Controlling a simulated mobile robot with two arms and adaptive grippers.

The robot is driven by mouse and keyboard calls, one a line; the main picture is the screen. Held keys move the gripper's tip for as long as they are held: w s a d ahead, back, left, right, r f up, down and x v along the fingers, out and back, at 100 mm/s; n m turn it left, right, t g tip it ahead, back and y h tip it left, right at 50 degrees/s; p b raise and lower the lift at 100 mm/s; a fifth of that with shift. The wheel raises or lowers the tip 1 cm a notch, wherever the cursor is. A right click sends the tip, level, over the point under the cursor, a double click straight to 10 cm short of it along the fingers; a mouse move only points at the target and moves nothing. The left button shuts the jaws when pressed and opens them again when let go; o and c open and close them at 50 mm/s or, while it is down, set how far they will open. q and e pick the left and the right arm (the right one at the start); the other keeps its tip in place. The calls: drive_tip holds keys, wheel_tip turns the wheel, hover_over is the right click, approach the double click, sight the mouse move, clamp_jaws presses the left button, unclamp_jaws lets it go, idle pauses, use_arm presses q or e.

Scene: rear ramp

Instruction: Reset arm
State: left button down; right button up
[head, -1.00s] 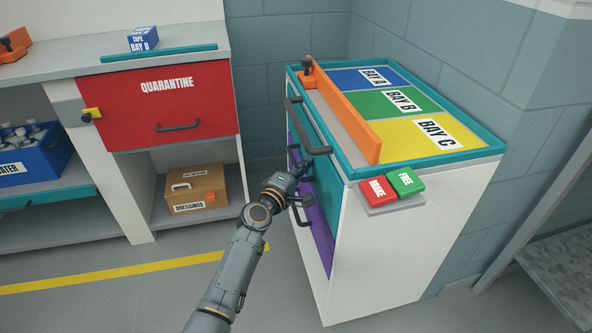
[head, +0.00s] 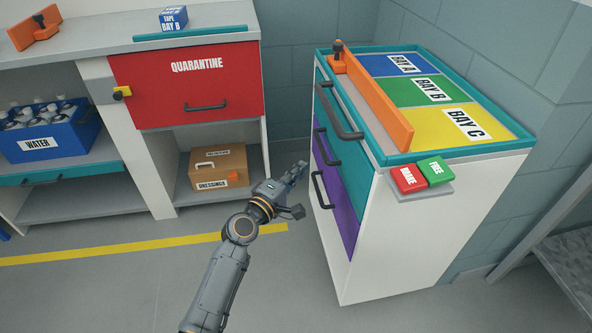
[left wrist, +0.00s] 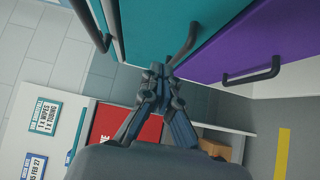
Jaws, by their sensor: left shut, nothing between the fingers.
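My left gripper (head: 298,172) is shut and empty. It is in free air to the left of the bay cabinet (head: 420,230), apart from the drawer handles in the head view. In the left wrist view the closed fingertips (left wrist: 158,72) show in front of the teal drawer (left wrist: 160,25) and the purple drawer (left wrist: 250,45). The teal drawer has a dark handle (head: 325,148), and the purple drawer has another (head: 322,190). My right gripper is in neither current view.
The cabinet top has an orange bar (head: 375,105) and a side shelf with red MAKE (head: 409,179) and green FREE (head: 436,171) buttons. A bench holds the red QUARANTINE drawer (head: 190,85), a DRESSINGS box (head: 218,168) and a blue WATER crate (head: 60,140). Floor in front is clear.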

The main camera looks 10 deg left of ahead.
use_arm(q)
drive_tip(key=s+a+f+m+g+y, duration=0.35)
drive_tip(key=s+f+m+g, duration=0.55)
drive_tip(key=s+f, duration=1.05)
drive_tip(key=s+a+f+m+g+y, duration=0.25)
drive_tip(key=s+a, duration=0.35)
drive_tip(key=s, duration=0.3)
drive_tip(key=s+a+f+m+g+y, duration=0.1)
drive_tip(key=s+a+f+m+y, duration=0.3)
drive_tip(key=s, duration=0.4)
drive_tip(key=s+a+f+n+g+h+p, duration=0.1)
drive_tip(key=s+a+f+g+p, duration=0.1)
drive_tip(key=s+f+p, duration=0.8)
use_arm(e)
drive_tip(key=s+f+g+p, duration=0.1)
drive_tip(key=s+f+p, duration=0.1)
drive_tip(key=s+f, duration=0.6)
use_arm(q)
drive_tip(key=s+a+p, duration=0.2)
drive_tip(key=s+p, duration=0.5)
drive_tip(key=s, duration=0.2)
drive_tip(key=shift+s+a+r, duration=0.15)
drive_tip(key=shift+s+a, duration=0.2)
drive_tip(key=shift+s, duration=0.05)
use_arm(e)
drive_tip(key=s+d+f+g, duration=0.1)
drive_tip(key=s+d+f, duration=0.1)
drive_tip(key=s, duration=0.9)
drive_tip(key=shift+s+d+f, duration=0.4)
drive_tip(key=shift+d, duration=0.25)
